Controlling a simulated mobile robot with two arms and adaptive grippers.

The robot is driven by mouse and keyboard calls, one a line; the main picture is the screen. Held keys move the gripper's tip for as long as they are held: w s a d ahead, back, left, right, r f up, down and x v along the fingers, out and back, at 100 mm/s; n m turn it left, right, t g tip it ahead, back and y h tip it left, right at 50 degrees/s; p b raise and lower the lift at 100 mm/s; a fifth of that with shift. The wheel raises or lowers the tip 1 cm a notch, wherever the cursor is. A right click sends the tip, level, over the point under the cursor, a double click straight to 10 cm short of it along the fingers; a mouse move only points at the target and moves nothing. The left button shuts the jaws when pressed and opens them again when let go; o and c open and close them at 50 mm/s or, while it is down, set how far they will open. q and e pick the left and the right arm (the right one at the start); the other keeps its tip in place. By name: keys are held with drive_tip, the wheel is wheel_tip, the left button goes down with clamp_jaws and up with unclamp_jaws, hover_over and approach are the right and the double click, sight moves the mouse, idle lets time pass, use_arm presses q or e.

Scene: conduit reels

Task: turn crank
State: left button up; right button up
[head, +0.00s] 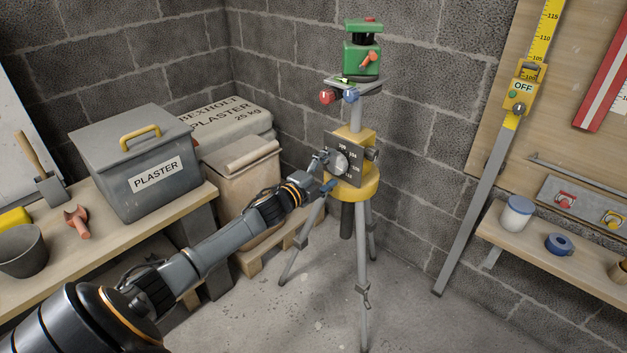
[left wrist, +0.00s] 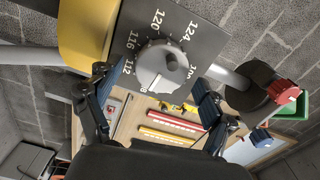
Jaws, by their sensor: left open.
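A grey crank dial (head: 341,162) sits on a dark square plate (head: 358,150) with white numbers around it, on the yellow tripod head. In the left wrist view the dial (left wrist: 158,66) faces me, with numbers such as 112, 116, 120 and 124 around it. My left gripper (head: 325,173) is at the dial's left side in the head view. In the left wrist view, its blue-padded fingers (left wrist: 151,86) are open, one on each side of the dial. I cannot tell whether they touch it. My right gripper is not in view.
The tripod carries a green laser level (head: 361,57) on top, with red and blue knobs below it. A plaster box (head: 145,160) stands on the left bench. A wooden shelf (head: 540,260) and a yellow levelling staff (head: 521,90) are on the right.

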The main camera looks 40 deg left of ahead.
use_arm(q)
drive_tip(key=s, duration=1)
drive_tip(key=shift+a, duration=0.4)
